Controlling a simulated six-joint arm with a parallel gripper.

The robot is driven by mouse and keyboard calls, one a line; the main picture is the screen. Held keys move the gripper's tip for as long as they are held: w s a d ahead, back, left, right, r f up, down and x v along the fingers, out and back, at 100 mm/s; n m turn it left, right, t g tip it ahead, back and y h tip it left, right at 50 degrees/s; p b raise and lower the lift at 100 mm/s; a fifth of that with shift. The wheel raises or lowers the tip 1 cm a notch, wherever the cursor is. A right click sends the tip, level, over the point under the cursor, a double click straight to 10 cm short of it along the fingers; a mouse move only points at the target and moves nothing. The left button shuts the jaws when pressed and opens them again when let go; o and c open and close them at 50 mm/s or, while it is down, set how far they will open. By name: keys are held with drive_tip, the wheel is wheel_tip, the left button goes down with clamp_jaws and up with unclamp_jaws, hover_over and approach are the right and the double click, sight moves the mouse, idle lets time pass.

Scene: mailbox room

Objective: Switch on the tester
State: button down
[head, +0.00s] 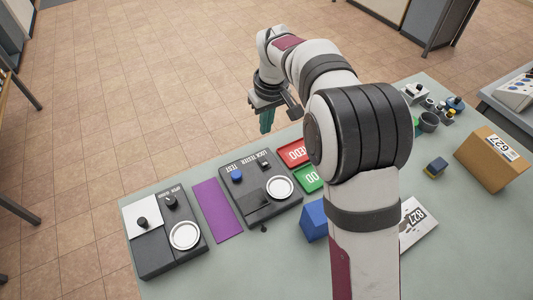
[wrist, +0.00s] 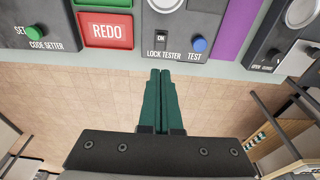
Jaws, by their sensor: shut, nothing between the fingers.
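The lock tester (head: 258,207) is a dark box on the table with a blue TEST button (head: 237,176), a round light dial and a small switch (head: 265,164). In the wrist view the switch (wrist: 160,38) carries the word ON above the LOCK TESTER label, left of the blue button (wrist: 200,44); I cannot tell which way it is set. My gripper (head: 267,125) is shut and empty, its green fingers beyond the tester's far edge. In the wrist view the gripper tips (wrist: 160,72) point toward the tester's labelled edge, apart from the switch.
A red REDO tile (wrist: 106,31) lies beside the tester, with a green tile (head: 310,178) near it. A purple mat (head: 217,209) separates the tester from another dark box (head: 165,255). A blue block (head: 314,219) and a cardboard box (head: 490,160) stand to the right.

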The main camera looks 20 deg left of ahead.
sight(266, 164)
drive_tip(key=f, duration=1.2)
drive_tip(key=shift+w+a+f, duration=0.15)
drive_tip(key=shift+w, duration=0.05)
drive_tip(key=shift+s+f, duration=0.1)
drive_tip(key=shift+f, duration=0.35)
drive_tip(key=shift+s+d+f, duration=0.2)
drive_tip(key=shift+d+f, duration=0.1)
drive_tip(key=shift+f, duration=0.1)
drive_tip(key=shift+w+a+r, duration=0.1)
drive_tip(key=shift+w+a+r, duration=0.2)
drive_tip(key=shift+w+a, duration=0.25)
drive_tip(key=shift+r, duration=0.1)
